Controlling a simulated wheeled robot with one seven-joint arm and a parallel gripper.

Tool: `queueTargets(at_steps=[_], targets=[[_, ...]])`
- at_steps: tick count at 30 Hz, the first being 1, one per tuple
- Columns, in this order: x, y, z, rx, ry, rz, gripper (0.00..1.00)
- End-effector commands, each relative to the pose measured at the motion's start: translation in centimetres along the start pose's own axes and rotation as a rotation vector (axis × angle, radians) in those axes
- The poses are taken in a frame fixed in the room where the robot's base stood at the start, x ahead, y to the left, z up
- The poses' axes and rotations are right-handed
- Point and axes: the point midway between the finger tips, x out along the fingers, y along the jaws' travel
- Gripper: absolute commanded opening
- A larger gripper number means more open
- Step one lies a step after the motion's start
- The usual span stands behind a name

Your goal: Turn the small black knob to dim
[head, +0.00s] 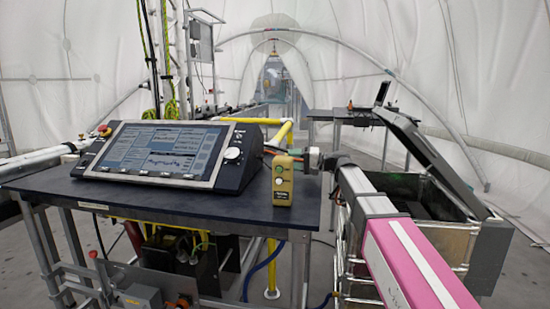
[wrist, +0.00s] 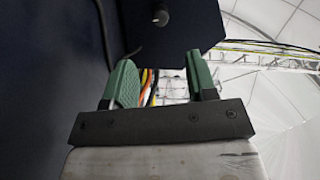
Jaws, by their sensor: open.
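A dark console (head: 245,160) with a large tilted screen stands on the dark table. Its right end carries a pale round dial (head: 233,153); a separate small black knob is too small to make out there. In the wrist view, a small knob (wrist: 160,17) with a light mark shows on the dark blue console face (wrist: 190,35), near the top edge. My gripper (head: 306,160) is right of the console, above the table's right end. In the wrist view my gripper (wrist: 160,62) is open, its green fingers apart with nothing held between them. The knob lies beyond the fingertips, untouched.
A yellow control box (head: 283,180) with buttons stands upright on the table (head: 170,202), just left of my gripper. An open-lidded metal case (head: 480,235) stands at right. Yellow pipes (head: 283,133) run behind the console. A dark cable (wrist: 103,35) shows in the wrist view.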

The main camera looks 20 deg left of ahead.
Motion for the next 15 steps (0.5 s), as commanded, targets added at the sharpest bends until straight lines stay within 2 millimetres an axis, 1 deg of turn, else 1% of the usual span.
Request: queueTargets(at_steps=[5, 8, 15], targets=[[1.1, 0.0, 0.1, -0.018, 0.0, -0.001, 0.52], [2.6, 0.0, 0.1, -0.017, -0.001, -0.001, 0.52], [6.9, 0.0, 0.0, -0.015, -0.001, -0.001, 0.52]])
